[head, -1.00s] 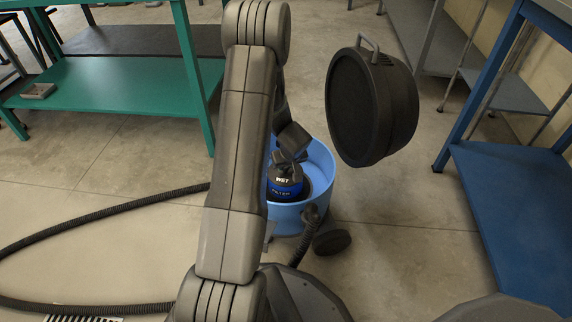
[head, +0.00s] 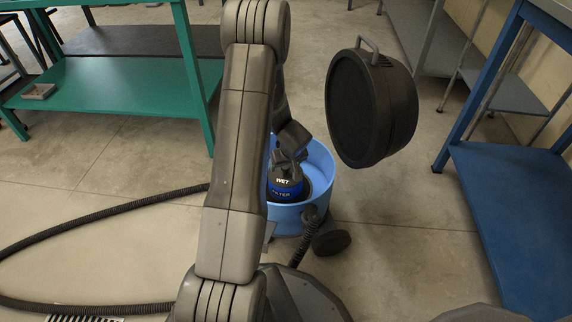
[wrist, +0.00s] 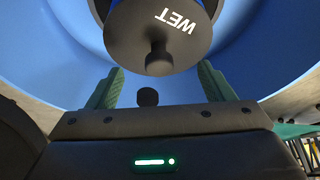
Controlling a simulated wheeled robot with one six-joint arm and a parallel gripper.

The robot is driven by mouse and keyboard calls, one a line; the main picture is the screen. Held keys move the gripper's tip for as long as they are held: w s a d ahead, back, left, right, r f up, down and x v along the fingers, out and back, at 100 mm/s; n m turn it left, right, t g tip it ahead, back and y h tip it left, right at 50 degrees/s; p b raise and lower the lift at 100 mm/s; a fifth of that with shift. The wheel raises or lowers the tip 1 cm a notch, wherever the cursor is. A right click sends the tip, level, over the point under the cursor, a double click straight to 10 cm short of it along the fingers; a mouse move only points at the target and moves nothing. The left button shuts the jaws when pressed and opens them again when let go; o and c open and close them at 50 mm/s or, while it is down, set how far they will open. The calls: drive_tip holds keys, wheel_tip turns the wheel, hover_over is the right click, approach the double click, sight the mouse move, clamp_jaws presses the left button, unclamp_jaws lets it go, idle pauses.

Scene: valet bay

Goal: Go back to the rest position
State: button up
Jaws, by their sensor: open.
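The black filter (head: 286,182), marked WET with a blue FILTER band, sits upright inside the blue vacuum drum (head: 318,165). In the wrist view the filter (wrist: 160,25) shows its knob, and the drum wall (wrist: 60,50) curves around behind. My gripper (wrist: 160,68) has its two green fingers spread apart, with nothing held between them. The knob lies just beyond the fingertips, with clear space on both sides. In the head view my gripper (head: 291,154) is just above the filter, partly hidden by my arm.
The black vacuum lid (head: 365,108) with a handle stands tilted to the right of the drum. A black hose (head: 100,212) loops over the floor at left. A green bench (head: 120,100) stands at back left, a blue bench (head: 510,200) at right. Open floor lies between.

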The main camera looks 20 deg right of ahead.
wheel_tip(320, 180, up, 8)
drive_tip(key=p, duration=0.4)
idle(0.4)
wheel_tip(320, 180, down, 9)
drive_tip(key=b, duration=0.5)
drive_tip(key=shift+r, duration=0.15)
idle(0.4)
